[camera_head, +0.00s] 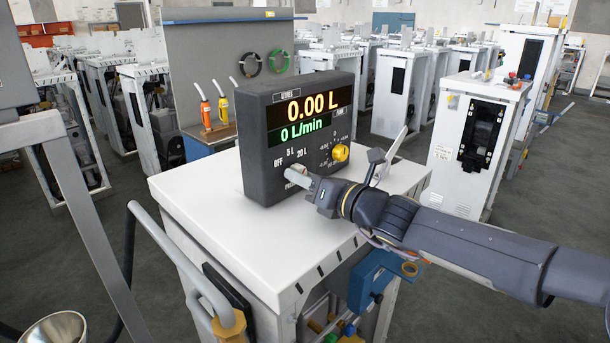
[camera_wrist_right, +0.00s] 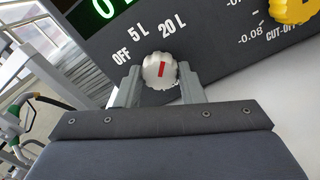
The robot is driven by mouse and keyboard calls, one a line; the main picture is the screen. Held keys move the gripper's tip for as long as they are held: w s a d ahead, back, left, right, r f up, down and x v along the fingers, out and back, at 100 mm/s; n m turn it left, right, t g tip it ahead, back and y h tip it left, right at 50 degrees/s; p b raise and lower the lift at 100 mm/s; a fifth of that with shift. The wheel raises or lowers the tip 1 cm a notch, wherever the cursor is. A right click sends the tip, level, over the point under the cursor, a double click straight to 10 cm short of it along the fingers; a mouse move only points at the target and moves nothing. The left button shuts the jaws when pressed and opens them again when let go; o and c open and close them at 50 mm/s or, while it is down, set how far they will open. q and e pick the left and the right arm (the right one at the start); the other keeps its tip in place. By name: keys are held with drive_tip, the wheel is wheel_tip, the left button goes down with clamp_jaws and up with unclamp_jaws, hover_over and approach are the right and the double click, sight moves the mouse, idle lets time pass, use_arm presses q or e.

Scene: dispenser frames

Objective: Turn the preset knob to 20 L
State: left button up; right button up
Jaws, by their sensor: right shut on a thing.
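The preset knob (camera_wrist_right: 160,70) is white and ribbed with a red mark, below the labels OFF, 5 L and 20 L in the right wrist view. The mark points up between 5 L and 20 L, closer to 20 L. My right gripper (camera_wrist_right: 160,88) is shut on the knob, one finger on each side. The display reads 0.00 L and 0 L/min. My left gripper is not in view.
A yellow cut-off knob (camera_head: 340,153) sits right of the preset knob. The display stands on a white cabinet top (camera_head: 215,230), bare in front of it. A grey tubular handle (camera_head: 180,255) is at the cabinet's left. Other white dispenser frames (camera_head: 475,145) stand behind.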

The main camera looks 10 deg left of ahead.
drive_tip(key=shift+m, duration=0.5)
drive_tip(key=o, duration=1)
drive_tip(key=v, duration=0.8)
drive_tip(key=shift+b, duration=0.35)
drive_tip(key=shift+f, duration=0.1)
